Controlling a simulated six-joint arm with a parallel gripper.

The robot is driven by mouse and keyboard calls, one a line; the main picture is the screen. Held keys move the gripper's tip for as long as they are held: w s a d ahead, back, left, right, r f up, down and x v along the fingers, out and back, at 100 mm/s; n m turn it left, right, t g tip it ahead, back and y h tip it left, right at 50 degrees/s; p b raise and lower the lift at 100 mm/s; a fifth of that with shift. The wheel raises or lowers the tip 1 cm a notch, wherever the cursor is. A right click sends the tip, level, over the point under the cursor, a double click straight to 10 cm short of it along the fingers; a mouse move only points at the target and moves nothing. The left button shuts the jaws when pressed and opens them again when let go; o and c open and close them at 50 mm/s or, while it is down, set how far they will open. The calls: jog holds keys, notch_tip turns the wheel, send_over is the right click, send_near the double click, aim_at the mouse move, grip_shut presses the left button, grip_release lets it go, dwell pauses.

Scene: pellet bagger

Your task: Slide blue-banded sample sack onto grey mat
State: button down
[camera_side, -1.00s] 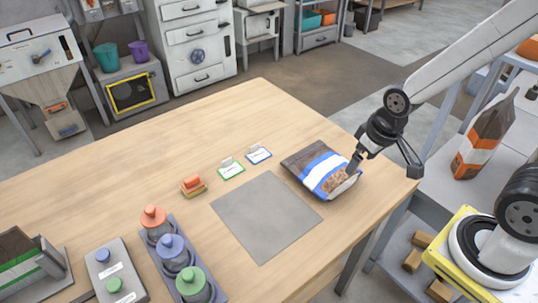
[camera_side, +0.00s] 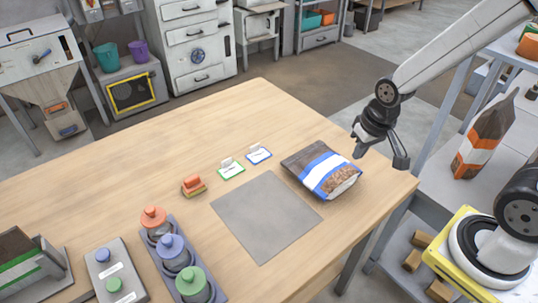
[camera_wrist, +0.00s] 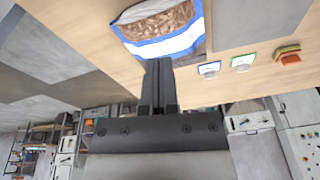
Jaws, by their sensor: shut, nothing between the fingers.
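The blue-banded sample sack (camera_side: 322,170) lies flat on the wooden table, dark at its far end, with blue and white bands and a window of brown pellets. The grey mat (camera_side: 266,216) lies flat to its left. The sack rests beside the mat's upper right edge, mostly or wholly off it. My gripper (camera_side: 357,148) is shut and empty, above and just to the right of the sack, apart from it in the side view. In the wrist view the sack (camera_wrist: 165,46) shows just beyond the closed fingertips (camera_wrist: 158,62), and the mat (camera_wrist: 260,18) is at the upper right.
Green-edged (camera_side: 231,169) and blue-edged (camera_side: 258,154) cards and an orange-topped block (camera_side: 193,186) stand beyond the mat. A rack of knobbed jars (camera_side: 172,252) is to its left. The table's right edge is close to the sack. Bare tabletop lies beyond the cards.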

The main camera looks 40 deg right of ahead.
jog(key=w+d+f+m+g, duration=0.1)
jog(key=w+d+f+m, duration=0.1)
jog(key=w+d+m, duration=0.2)
jog(key=w+d+f+m+g, duration=0.1)
jog(key=w+d+f+m, duration=0.2)
jog(key=d+m, duration=0.7)
jog(key=shift+w+d+m, duration=0.35)
jog(key=shift+w+m, duration=0.45)
jog(key=shift+w, duration=0.45)
jog(key=shift+f, duration=0.1)
notch_tip(320, 180, down, 10)
jog(key=shift+r, duration=0.1)
jog(key=shift+a, duration=2.05)
